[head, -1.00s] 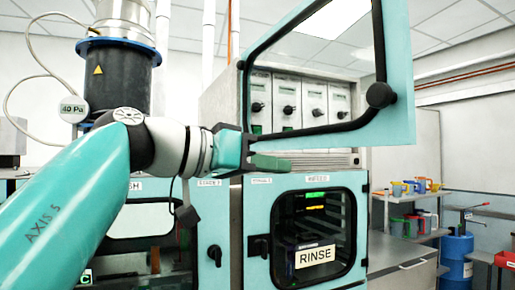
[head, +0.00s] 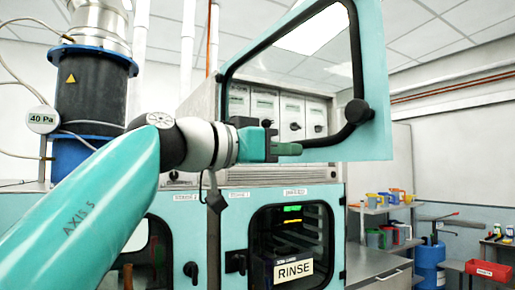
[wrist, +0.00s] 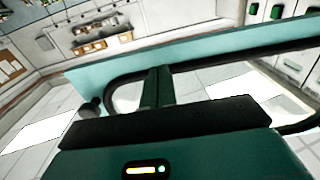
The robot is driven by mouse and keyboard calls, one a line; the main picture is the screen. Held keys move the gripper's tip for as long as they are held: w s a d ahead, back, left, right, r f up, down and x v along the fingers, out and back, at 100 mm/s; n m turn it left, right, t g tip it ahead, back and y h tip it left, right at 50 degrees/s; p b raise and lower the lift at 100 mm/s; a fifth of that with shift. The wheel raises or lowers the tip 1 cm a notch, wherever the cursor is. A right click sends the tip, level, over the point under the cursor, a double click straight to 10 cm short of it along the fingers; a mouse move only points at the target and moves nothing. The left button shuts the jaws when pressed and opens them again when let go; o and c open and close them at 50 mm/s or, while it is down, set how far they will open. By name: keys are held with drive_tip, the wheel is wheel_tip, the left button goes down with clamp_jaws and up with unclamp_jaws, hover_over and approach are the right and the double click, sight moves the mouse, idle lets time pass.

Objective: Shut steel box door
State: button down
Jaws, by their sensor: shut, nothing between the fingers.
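The steel box door (head: 373,75) is a teal frame with a dark-edged window and a round black knob (head: 357,111). It stands raised and open in front of a grey steel box (head: 203,115) with several dial panels. My gripper (head: 298,149) is shut and empty at the door's lower edge, left of and below the knob. I cannot tell whether it touches the door. In the wrist view, my shut fingers (wrist: 155,85) point toward the teal door frame (wrist: 225,46) and its dark window rim.
Below the box is a teal cabinet with a window and a RINSE label (head: 293,270). A dark cylinder (head: 92,95) with a 40 Pa gauge stands at left. Shelves with colored jugs (head: 385,236), a blue drum (head: 428,262) and a red bin (head: 489,272) are at right.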

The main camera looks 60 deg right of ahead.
drive_tip(key=shift+d, duration=0.6)
drive_tip(key=shift+s+d, duration=0.25)
drive_tip(key=shift+d, duration=0.05)
drive_tip(key=shift+w, duration=0.15)
drive_tip(key=shift+d, duration=0.15)
